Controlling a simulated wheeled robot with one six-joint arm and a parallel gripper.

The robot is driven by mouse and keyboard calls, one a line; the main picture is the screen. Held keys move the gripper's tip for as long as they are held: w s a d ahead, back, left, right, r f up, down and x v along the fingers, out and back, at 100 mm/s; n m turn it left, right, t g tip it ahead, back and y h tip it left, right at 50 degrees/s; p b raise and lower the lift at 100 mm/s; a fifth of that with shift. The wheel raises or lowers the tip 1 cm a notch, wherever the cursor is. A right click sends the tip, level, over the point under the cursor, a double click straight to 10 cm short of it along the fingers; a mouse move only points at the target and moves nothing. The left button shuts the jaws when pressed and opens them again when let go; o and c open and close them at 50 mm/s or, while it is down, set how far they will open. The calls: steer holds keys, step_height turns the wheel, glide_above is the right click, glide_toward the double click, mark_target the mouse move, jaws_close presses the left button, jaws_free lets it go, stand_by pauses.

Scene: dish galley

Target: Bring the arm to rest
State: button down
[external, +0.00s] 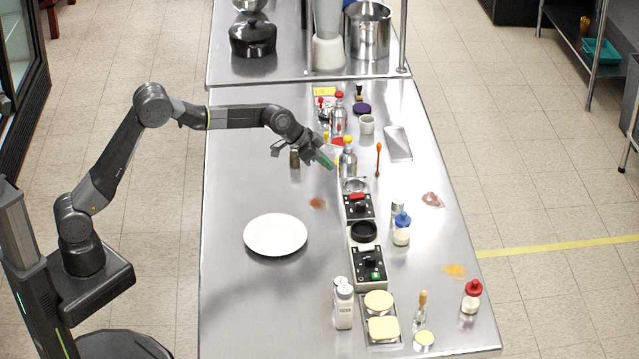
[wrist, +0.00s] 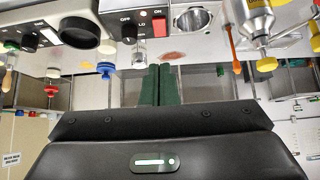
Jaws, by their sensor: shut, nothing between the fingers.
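My gripper (external: 326,161) hangs in the air over the metal counter (external: 240,180), with the arm stretched out from the left. Its green fingertips point down and right, toward the bottle with a yellow cap (external: 348,160). In the wrist view the two green fingers (wrist: 157,84) lie side by side, shut and empty. I cannot tell the exact gap between the fingers and the bottle.
A white plate (external: 276,235) lies nearer the front. A row of bottles and switch boxes (external: 358,207) runs down the counter's middle. Salt shakers (external: 343,305) stand in front. The counter's left side is mostly clear. A black pot (external: 253,38) stands at the back.

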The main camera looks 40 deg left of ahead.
steer(key=x, duration=0.3)
steer(key=p+x, duration=0.1)
steer(key=x, duration=0.4)
steer(key=shift+w+d+r+p, duration=0.1)
steer(key=shift+w+d+p, duration=0.25)
steer(key=shift+w+d, duration=0.05)
steer(key=shift+w+d+r+p, duration=0.2)
steer(key=shift+w+d+p, duration=0.15)
steer(key=shift+p, duration=0.1)
steer(key=shift+f+g+y, duration=0.1)
steer(key=shift+g+y, duration=0.2)
steer(key=shift+a, duration=0.1)
